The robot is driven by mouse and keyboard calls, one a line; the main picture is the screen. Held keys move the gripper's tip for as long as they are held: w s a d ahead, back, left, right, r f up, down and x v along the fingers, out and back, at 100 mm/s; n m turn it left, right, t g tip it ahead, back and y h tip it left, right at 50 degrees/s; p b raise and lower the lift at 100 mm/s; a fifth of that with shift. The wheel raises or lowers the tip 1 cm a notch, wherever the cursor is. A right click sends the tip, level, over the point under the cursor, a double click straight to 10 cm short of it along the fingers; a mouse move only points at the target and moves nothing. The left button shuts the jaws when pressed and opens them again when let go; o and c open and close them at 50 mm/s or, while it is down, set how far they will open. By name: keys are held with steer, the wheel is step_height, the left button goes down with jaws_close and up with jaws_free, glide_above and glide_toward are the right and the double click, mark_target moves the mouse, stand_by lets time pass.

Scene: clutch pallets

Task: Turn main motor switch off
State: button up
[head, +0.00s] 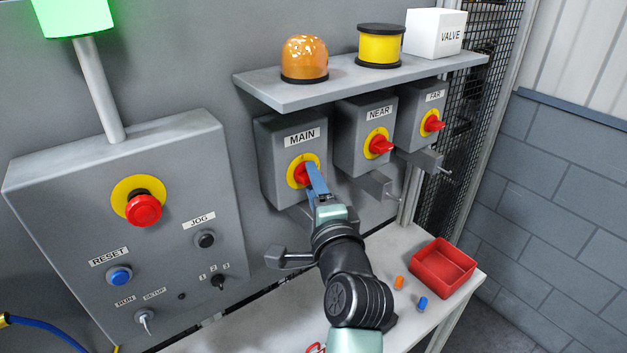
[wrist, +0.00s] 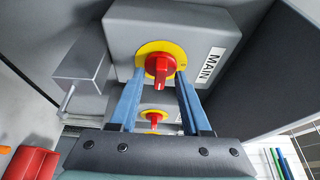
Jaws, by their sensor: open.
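The main motor switch is a grey box (head: 286,137) labelled MAIN, with a red rotary handle (head: 301,175) on a yellow disc. In the wrist view the red handle (wrist: 161,68) shows between my two blue fingers, and the disc lies behind the fingertips. My gripper (head: 314,172) is open at the front of this switch, and its fingers partly cover the handle in the head view. In the wrist view the gripper (wrist: 160,78) has one finger on each side of the handle; I cannot tell whether either touches it.
The NEAR switch (head: 379,145) and FAR switch (head: 432,122) stand to the right. Above is a shelf (head: 350,82) with an amber beacon (head: 304,57), yellow spool (head: 380,46) and VALVE box (head: 436,33). A control panel (head: 75,190) is left; a red bin (head: 443,268) sits below right.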

jaws_close()
stand_by(0.3)
